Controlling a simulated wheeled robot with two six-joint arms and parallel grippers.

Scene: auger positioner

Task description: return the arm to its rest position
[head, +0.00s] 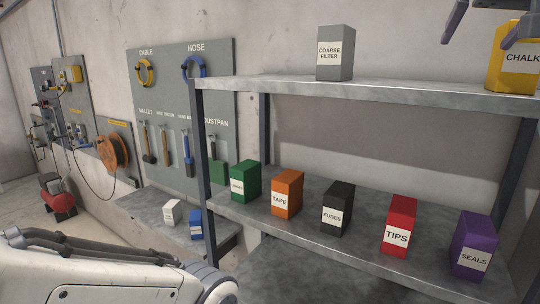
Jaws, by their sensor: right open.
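My right gripper (478,40) shows at the upper right edge of the head view, partly cut off by the frame. Its two dark fingers are apart, with nothing seen between them. One finger overlaps the yellow CHALK box (508,72) on the top shelf; whether it touches the box I cannot tell. A white arm link of mine (90,275) fills the lower left. My left gripper is not in view.
The shelf's upper board (400,92) also holds a grey COARSE FILTER box (335,52). The lower board holds green, orange TAPE (287,193), black FUSES, red TIPS (398,224) and purple SEALS (473,244) boxes. Dark posts (203,150) support it.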

